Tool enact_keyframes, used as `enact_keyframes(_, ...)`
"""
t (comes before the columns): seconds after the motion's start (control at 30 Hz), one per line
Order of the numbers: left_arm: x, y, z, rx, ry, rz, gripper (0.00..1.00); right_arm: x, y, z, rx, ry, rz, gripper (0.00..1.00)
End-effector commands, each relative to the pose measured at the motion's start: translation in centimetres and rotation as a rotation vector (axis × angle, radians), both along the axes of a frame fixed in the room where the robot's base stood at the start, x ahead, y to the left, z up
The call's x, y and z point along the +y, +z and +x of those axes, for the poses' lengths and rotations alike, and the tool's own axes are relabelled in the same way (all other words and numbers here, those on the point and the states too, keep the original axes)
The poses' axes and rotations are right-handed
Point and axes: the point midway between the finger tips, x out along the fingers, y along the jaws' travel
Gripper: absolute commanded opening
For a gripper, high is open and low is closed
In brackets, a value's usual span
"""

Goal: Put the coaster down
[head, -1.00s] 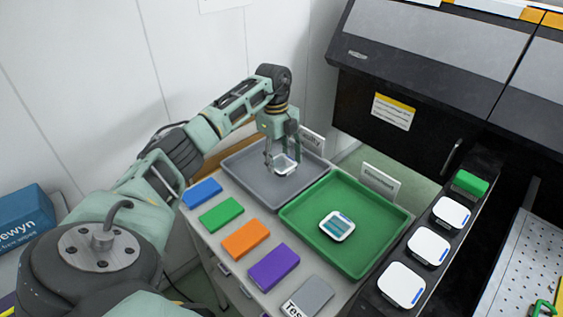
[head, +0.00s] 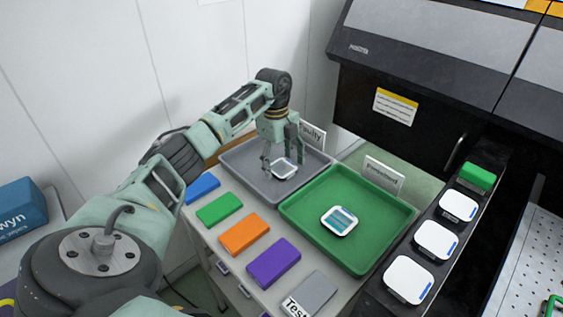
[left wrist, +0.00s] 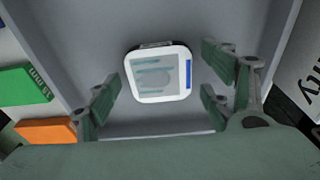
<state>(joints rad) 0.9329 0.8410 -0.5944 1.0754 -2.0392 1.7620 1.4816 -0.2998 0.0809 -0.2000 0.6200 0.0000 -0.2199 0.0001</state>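The coaster (head: 282,170), a white rounded square with a grey face, faint teal bands and a blue edge strip, lies in the grey tray (head: 238,160). My left gripper (head: 283,160) is directly over it, pointing down. In the left wrist view the coaster (left wrist: 157,73) sits between the two spread fingers of the left gripper (left wrist: 163,82), with a visible gap on each side. The left gripper is open and holds nothing. My right gripper is in neither view.
A green tray (head: 375,252) beside the grey one holds a similar coaster (head: 339,221). Signs (head: 313,137) (head: 384,177) stand behind the trays. Coloured blocks (head: 244,234) line the front. White squares (head: 435,241) lie on a dark ledge at right.

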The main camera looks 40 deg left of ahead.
Motion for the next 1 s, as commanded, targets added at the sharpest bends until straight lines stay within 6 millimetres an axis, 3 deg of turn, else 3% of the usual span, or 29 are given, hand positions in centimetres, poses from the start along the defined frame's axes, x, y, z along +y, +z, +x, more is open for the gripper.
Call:
enact_keyframes(0.37, 0.0, 0.5, 0.0, -0.001, 0.000, 0.000, 0.76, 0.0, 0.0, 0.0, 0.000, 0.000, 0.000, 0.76)
enact_keyframes(0.47, 0.2, 1.9, 0.1, -0.005, 0.001, 0.001, 0.76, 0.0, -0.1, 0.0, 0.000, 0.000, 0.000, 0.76)
enact_keyframes(0.8, 1.1, 9.0, 0.2, -0.004, 0.000, 0.000, 0.76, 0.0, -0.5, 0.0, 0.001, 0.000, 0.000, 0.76)
enact_keyframes(1.0, 1.4, 11.6, 0.2, -0.001, 0.001, 0.000, 0.76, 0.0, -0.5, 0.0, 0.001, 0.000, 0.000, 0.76)
